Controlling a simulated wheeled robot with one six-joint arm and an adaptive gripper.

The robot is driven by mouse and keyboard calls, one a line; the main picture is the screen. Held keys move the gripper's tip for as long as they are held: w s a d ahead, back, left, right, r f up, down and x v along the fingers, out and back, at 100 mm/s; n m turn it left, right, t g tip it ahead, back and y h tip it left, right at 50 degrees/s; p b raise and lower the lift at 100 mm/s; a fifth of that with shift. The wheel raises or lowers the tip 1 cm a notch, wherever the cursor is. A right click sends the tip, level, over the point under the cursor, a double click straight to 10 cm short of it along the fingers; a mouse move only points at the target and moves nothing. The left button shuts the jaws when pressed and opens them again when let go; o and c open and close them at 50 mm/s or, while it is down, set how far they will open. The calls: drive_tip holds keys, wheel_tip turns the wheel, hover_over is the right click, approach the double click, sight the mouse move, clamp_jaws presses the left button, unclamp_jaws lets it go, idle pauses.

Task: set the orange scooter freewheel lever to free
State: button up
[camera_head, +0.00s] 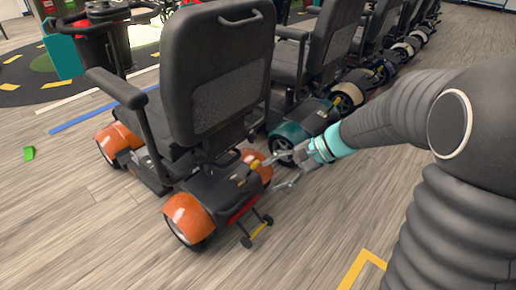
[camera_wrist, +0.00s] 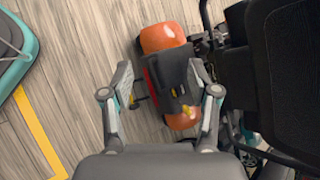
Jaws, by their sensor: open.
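The orange scooter (camera_head: 187,214) has orange wheel covers, a black seat and a black rear deck. In the wrist view the scooter's rear (camera_wrist: 164,36) lies beyond and between my fingers. A small yellow lever-like part (camera_head: 255,165) sits at the right side of the rear deck. It also shows in the wrist view (camera_wrist: 186,108), near the right finger. I cannot tell which setting it is in. My gripper (camera_head: 273,172) is open and empty, just right of the scooter's rear. In the wrist view its fingers (camera_wrist: 161,68) are spread wide. Touch is not visible.
A teal scooter (camera_head: 290,137) stands close behind the gripper, with more scooters in a row beyond. Small anti-tip wheels (camera_head: 257,232) stick out behind the orange scooter. Open wooden floor lies in front, with a yellow floor line (camera_head: 362,264).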

drive_tip(key=w+a+f+m+t+y, duration=0.1)
drive_tip(key=w+a+f+m+y, duration=0.15)
drive_tip(key=w+f+m, duration=0.4)
drive_tip(key=m+t+y, duration=0.2)
drive_tip(key=m+t, duration=0.8)
approach(255, 161)
drive_tip(key=x, duration=0.3)
drive_tip(key=p+x, duration=0.1)
drive_tip(key=x, duration=0.6)
drive_tip(key=shift+w+f, duration=0.15)
drive_tip(key=shift+f, duration=0.25)
drive_tip(key=shift+d, duration=0.1)
clamp_jaws()
